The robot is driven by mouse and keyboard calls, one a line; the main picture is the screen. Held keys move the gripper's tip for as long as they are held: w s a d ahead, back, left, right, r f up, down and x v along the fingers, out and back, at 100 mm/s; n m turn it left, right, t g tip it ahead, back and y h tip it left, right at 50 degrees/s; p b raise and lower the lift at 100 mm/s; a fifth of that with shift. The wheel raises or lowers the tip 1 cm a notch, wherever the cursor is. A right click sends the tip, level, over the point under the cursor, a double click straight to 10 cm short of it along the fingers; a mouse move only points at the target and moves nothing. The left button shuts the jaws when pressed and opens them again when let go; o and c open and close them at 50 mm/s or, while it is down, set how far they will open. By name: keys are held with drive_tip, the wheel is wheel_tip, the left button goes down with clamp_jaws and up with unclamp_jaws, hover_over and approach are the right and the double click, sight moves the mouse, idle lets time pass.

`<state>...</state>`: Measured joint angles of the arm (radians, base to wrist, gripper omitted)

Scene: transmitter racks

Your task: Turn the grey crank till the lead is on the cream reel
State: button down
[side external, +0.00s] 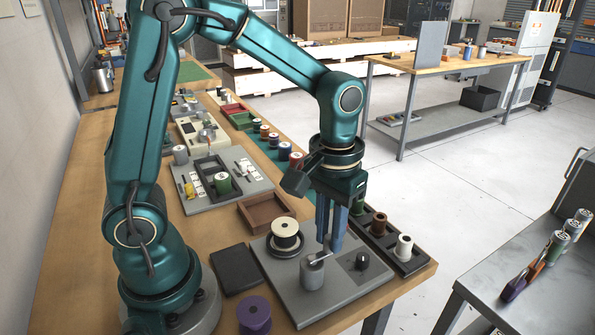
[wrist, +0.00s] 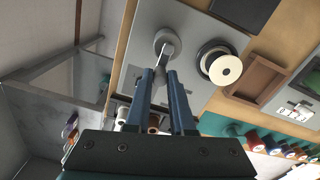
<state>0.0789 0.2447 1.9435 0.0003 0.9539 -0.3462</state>
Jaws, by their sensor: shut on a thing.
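The grey crank (side external: 313,273) is a round post with a short arm on top, standing on a grey plate (side external: 300,305). It also shows in the wrist view (wrist: 167,40). My gripper (side external: 329,246) points down with its blue fingers shut on the crank's handle; the fingers hide most of the handle. The wrist view shows the fingertips (wrist: 160,72) at the crank's near side. The cream reel (side external: 285,228) stands upright on a dark round base behind the crank, with a dark band below its cream top (wrist: 225,70). I cannot make out the lead.
A rack of spools (side external: 410,262) runs along the table edge behind my gripper. A purple spool (side external: 254,315), a dark flat block (side external: 237,270) and an empty brown tray (side external: 267,211) lie close by.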

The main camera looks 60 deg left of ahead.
sight(314, 256)
drive_tip(key=c, duration=0.8)
unclamp_jaws()
drive_tip(key=shift+o, duration=0.2)
drive_tip(key=shift+r, duration=2.6)
drive_tip(key=shift+r, duration=0.2)
drive_tip(key=s+a+r+m+t, duration=0.1)
drive_tip(key=s+a+m+t, duration=0.1)
drive_tip(key=s+t, duration=0.3)
drive_tip(key=shift+s+r+m+t, duration=0.3)
drive_tip(key=shift+s+r+m, duration=0.15)
drive_tip(key=shift+s, duration=1.4)
